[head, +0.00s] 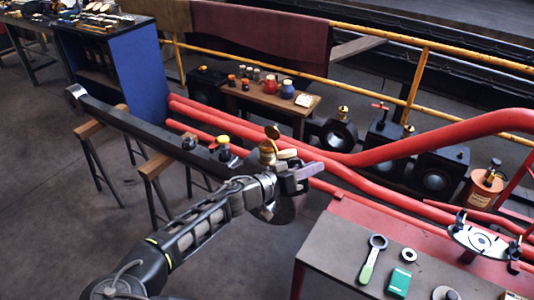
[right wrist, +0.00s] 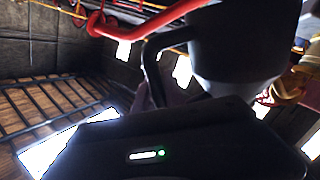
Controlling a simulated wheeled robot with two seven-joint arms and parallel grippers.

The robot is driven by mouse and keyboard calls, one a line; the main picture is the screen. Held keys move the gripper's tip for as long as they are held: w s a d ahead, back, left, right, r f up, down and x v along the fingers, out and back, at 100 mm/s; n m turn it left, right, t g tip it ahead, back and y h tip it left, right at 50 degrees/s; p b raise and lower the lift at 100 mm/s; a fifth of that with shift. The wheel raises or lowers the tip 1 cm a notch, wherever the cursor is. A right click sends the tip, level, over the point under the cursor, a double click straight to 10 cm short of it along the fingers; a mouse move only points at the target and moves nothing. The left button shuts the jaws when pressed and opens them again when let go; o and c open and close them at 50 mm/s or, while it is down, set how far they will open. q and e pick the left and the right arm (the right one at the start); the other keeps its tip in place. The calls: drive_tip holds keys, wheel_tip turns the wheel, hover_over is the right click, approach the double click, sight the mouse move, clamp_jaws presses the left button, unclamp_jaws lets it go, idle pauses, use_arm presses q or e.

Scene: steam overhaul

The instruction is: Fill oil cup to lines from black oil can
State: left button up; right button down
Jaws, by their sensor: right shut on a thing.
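My right gripper (head: 292,180) is shut on the handle of a dark oil can. In the right wrist view the can (right wrist: 240,45) is large, with its black loop handle (right wrist: 152,60) at the gripper. In the head view the can (head: 286,210) is mostly hidden behind the gripper. A brass oil cup (head: 267,153) with a raised round lid shows just beyond the gripper, at the near end of a long dark rod (head: 150,128). Its lines and oil level cannot be made out. Brass also shows at the right of the wrist view. My left gripper is out of view.
Wooden trestles (head: 158,168) stand under the rod. Thick red pipes (head: 440,133) run behind the cup. A red-edged bench (head: 335,232) with a spanner (head: 373,258) and a green box (head: 398,281) is at the lower right. A small table (head: 268,100) with jars stands behind.

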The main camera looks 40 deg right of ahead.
drive_tip(key=f+m+b, duration=0.1)
drive_tip(key=b, duration=0.1)
drive_tip(key=f+b, duration=0.2)
drive_tip(key=b, duration=0.1)
drive_tip(key=s+f+m+b, duration=0.1)
drive_tip(key=f+b, duration=0.1)
drive_tip(key=b, duration=0.1)
drive_tip(key=shift+a+m, duration=0.2)
drive_tip(key=shift+m, duration=0.1)
drive_tip(key=shift+f, duration=0.1)
drive_tip(key=f+m+b, duration=0.1)
drive_tip(key=f+b, duration=0.1)
drive_tip(key=b, duration=0.2)
drive_tip(key=w+f+m+h+b, duration=0.1)
drive_tip(key=f+m+b, duration=0.1)
drive_tip(key=b, duration=0.3)
drive_tip(key=shift+d+f, duration=0.15)
drive_tip(key=shift+f, duration=0.25)
drive_tip(key=shift+w+b, duration=0.1)
drive_tip(key=shift+b, duration=0.2)
drive_tip(key=shift+r+m, duration=0.15)
drive_tip(key=shift+m, duration=0.15)
